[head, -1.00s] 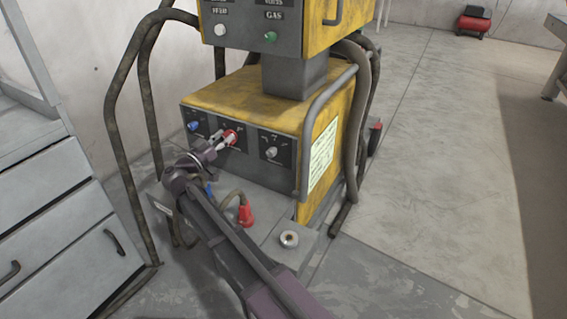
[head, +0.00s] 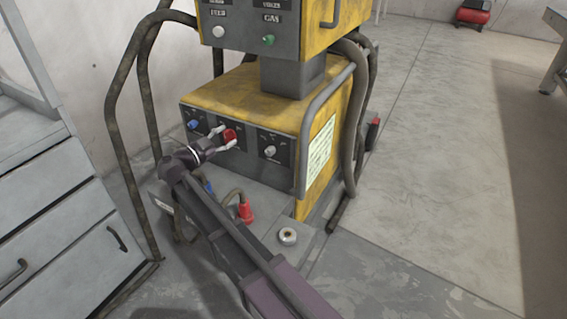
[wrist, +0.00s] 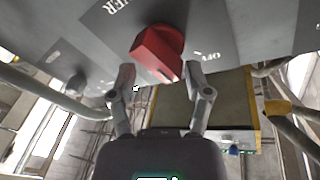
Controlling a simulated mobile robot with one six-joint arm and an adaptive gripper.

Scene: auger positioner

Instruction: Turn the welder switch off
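The red welder switch (head: 229,136) is on the dark front panel of the yellow welder (head: 245,88), between a blue knob and a grey knob. In the wrist view the red switch (wrist: 157,52) is a chunky block knob on a grey panel with white lettering, partly legible and upside down. My gripper (head: 226,138) is open in front of the switch, its two pale fingers spread to either side of it. In the wrist view my gripper (wrist: 158,72) has a fingertip left and right of the knob's near end, with gaps showing. It holds nothing.
A blue knob (head: 193,124) and a grey knob (head: 270,151) flank the switch. A red cable plug (head: 246,212) stands on the ledge below.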

